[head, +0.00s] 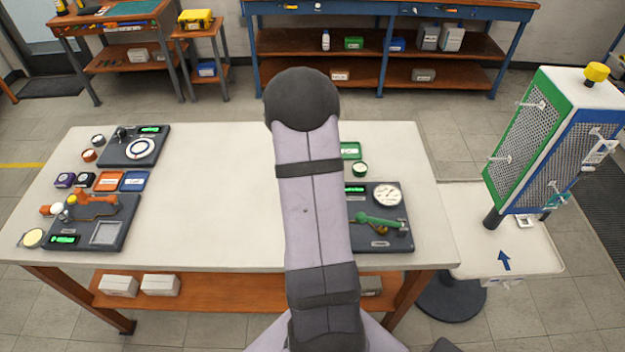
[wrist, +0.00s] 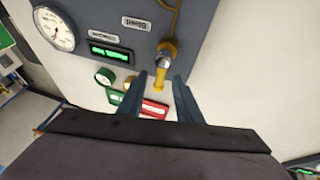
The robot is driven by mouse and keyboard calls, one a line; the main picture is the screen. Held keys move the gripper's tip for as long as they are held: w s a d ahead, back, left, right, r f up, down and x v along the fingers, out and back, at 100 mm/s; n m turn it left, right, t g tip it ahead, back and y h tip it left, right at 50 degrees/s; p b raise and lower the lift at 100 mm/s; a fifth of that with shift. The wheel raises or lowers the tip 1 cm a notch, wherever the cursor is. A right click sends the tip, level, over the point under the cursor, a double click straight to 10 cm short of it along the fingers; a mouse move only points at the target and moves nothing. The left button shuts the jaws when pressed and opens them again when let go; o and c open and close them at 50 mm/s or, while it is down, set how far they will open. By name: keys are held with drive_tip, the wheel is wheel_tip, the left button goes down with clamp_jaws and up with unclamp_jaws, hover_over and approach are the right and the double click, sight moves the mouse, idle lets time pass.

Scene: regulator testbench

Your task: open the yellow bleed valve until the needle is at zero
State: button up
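The yellow bleed valve (wrist: 164,56) sticks out from the dark grey regulator panel (wrist: 203,22), beside a label reading Bleed. My gripper (wrist: 160,76) is open, with its two fingertips apart around the near end of the valve; I cannot tell whether either touches it. The round white gauge (wrist: 53,29) is at the upper left of the wrist view, too small to read its needle surely. In the head view the panel (head: 403,234) and gauge (head: 387,195) show at the right of the table; my arm hides the gripper and valve.
A green-lit display (wrist: 109,53) sits between gauge and valve. Green and red pieces (wrist: 154,108) lie beyond the panel. On the white table (head: 215,210), other devices stand at the left; the middle left is clear. A mesh stand (head: 550,130) is at the right.

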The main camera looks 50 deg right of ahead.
clamp_jaws()
